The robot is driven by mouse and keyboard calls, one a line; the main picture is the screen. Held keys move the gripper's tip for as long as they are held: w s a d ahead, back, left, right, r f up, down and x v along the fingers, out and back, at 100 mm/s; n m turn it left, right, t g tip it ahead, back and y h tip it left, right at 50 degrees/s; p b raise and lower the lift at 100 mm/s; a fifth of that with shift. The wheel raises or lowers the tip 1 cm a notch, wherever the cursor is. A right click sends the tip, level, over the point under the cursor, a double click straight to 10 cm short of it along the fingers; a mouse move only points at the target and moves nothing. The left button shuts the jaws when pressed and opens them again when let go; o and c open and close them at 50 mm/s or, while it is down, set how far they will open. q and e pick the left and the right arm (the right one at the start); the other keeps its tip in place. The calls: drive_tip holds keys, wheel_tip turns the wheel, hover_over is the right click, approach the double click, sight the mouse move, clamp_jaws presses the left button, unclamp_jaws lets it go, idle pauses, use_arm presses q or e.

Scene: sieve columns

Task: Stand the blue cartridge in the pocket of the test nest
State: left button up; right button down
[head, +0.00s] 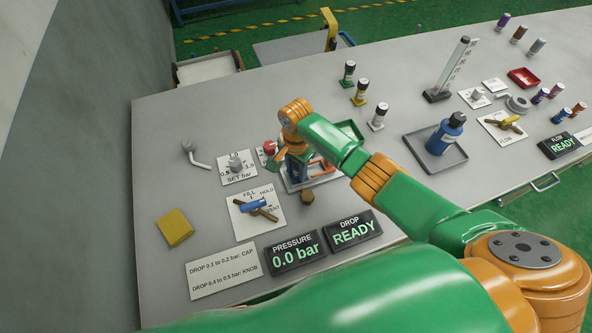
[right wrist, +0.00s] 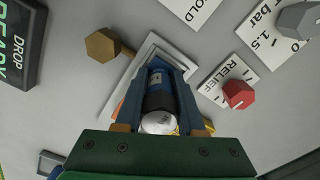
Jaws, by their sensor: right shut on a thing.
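In the right wrist view a blue and black cartridge (right wrist: 157,98) with a white end stands between the fingers of my right gripper (right wrist: 160,82), which is shut on it. Beyond the cartridge is the pale square frame of the test nest (right wrist: 186,56), with the cartridge's far end over or inside it. I cannot tell whether it is seated. In the head view my right gripper (head: 297,172) points down at the nest (head: 322,181), and arm and fingers largely hide the cartridge. My left gripper is not in view.
A brown hexagonal knob (head: 307,197) and a red relief knob (head: 269,147) are close to the nest. The fill valve (head: 259,205) and pressure display (head: 295,251), reading 0.0 bar, are nearer. A blue bottle (head: 445,134) stands on a grey tray (head: 455,158) at right.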

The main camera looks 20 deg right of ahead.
drive_tip(key=shift+s+f, duration=0.1)
drive_tip(key=shift+f, duration=0.05)
drive_tip(key=c, duration=0.5)
unclamp_jaws()
wheel_tip(320, 180, up, 12)
drive_tip(key=shift+r+p, duration=0.25)
drive_tip(key=shift+p, duration=0.5)
